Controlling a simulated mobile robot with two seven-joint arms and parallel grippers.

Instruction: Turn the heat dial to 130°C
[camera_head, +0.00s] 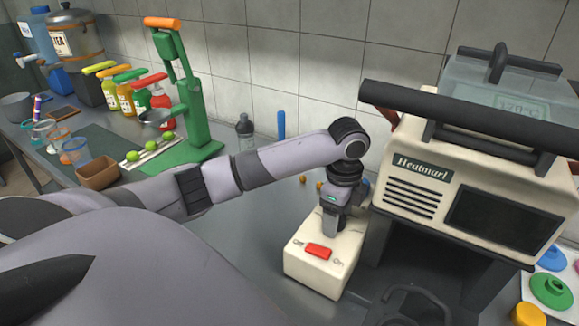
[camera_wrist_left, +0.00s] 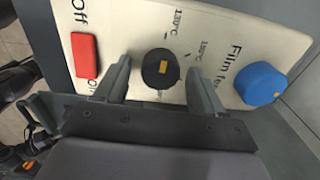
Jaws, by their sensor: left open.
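The heat dial (camera_wrist_left: 158,72) is a round black knob with a small yellow mark, on a cream control panel (camera_wrist_left: 130,22) in the left wrist view. Temperature labels are printed beside it; one seems to read 130°C. I cannot tell which label the mark lines up with. My left gripper (camera_wrist_left: 158,84) is open, one finger on each side of the dial; contact is not clear. In the head view the left gripper (camera_head: 330,232) points down at the cream control box (camera_head: 312,272), hiding the dial. My right gripper is not recognisable.
A red switch (camera_wrist_left: 85,58) sits left of the dial and a blue knob (camera_wrist_left: 262,83) right of it. The cream Heatmart machine (camera_head: 430,165) with a black bar (camera_head: 470,120) stands right of the box. A green press (camera_head: 195,110) and bottles stand at the far left.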

